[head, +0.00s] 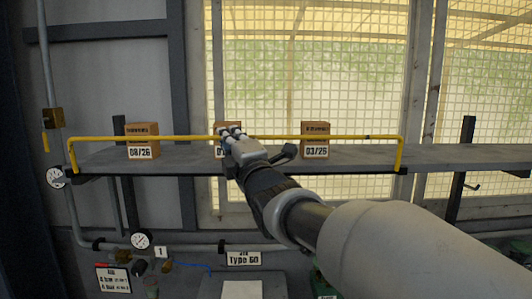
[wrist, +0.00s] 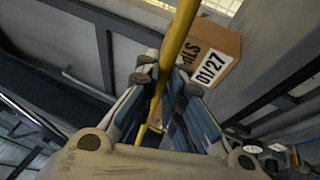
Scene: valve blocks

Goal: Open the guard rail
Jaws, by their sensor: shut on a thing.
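The guard rail (head: 178,138) is a yellow bar along the front of a grey shelf, with bent-down ends at left and right. It stands raised in front of the boxes. My gripper (head: 229,133) reaches up to the middle of the bar. In the wrist view the rail (wrist: 178,40) runs between the two fingers of my gripper (wrist: 168,88), and they are shut on it. The fingertips hide a short piece of the bar in the head view.
Cardboard boxes stand on the shelf (head: 350,156): one marked 08/26 (head: 141,138), one marked 03/26 (head: 315,140), and one marked 01/27 (wrist: 215,52) behind my gripper. Gauges (head: 142,241) and pipes are below. A mesh window (head: 310,70) is behind.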

